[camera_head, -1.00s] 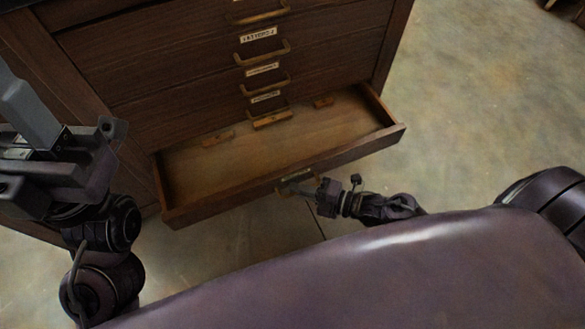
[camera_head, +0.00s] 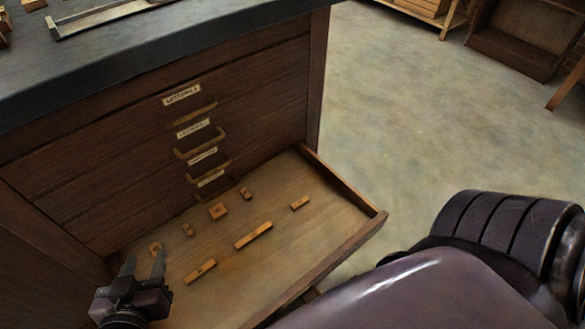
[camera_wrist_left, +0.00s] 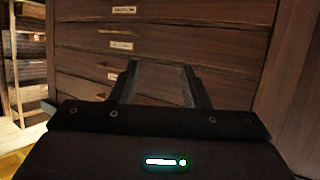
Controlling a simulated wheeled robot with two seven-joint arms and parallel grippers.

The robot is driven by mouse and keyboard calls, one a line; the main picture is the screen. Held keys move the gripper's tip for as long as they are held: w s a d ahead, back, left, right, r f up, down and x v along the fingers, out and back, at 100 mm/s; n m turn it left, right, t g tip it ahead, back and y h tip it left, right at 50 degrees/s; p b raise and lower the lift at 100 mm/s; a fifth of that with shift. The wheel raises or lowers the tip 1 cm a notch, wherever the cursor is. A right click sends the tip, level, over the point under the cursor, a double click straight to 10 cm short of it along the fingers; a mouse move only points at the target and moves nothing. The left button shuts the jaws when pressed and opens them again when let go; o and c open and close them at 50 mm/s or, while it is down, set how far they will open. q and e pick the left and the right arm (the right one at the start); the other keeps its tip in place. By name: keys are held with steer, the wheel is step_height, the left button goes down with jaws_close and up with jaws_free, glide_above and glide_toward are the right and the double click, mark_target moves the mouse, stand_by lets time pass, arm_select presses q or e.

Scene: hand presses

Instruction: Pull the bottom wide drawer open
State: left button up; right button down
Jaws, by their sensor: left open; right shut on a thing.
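The bottom wide drawer (camera_head: 345,252) stands far out from the wooden cabinet (camera_head: 75,165) in the head view. Several small wooden blocks lie on its floor, among them a long bar (camera_head: 253,235). The outer face and handle of the drawer are mostly hidden behind my own body. My left gripper (camera_head: 144,262) is open and empty, with its two fingers apart at the left end of the drawer. In the left wrist view, the open fingers (camera_wrist_left: 158,80) point at the drawer fronts. My right gripper is not clearly seen; my own body covers that area.
Closed drawers with labels and handles (camera_head: 200,135) rise above the open one. A dark benchtop (camera_head: 190,45) with a tray on it tops the cabinet. The floor (camera_head: 400,120) to the right is clear, with wooden shelves (camera_head: 515,40) farther back.

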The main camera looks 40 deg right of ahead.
arm_select(q)
steer(key=shift+s+a+f+g+y, duration=0.15)
steer(key=shift+s+f+g, duration=0.3)
steer(key=shift+f, duration=0.3)
steer(key=shift+s+a+f+g+y, duration=0.1)
steer(key=shift+s+f+g, duration=0.35)
steer(key=shift+f, duration=0.35)
steer(key=shift+s+a+f+g+y, duration=0.15)
steer(key=shift+s+f+g, duration=0.15)
steer(key=shift+s+f, duration=0.35)
arm_select(e)
steer(key=shift+s, duration=1.5)
arm_select(q)
steer(key=shift+w+d+f, duration=0.1)
arm_select(e)
steer(key=c, duration=1.8)
jaws_free()
steer(key=shift+d, duration=0.1)
arm_select(q)
steer(key=s+a+f+g+y+p, duration=0.1)
steer(key=s+f+g, duration=0.3)
steer(key=s+f, duration=0.2)
steer(key=shift+s+a+y+p, duration=0.25)
steer(key=shift+a+y+p, duration=0.05)
arm_select(e)
steer(key=v, duration=0.7)
steer(key=shift+s+d, duration=0.25)
steer(key=shift+s, duration=0.05)
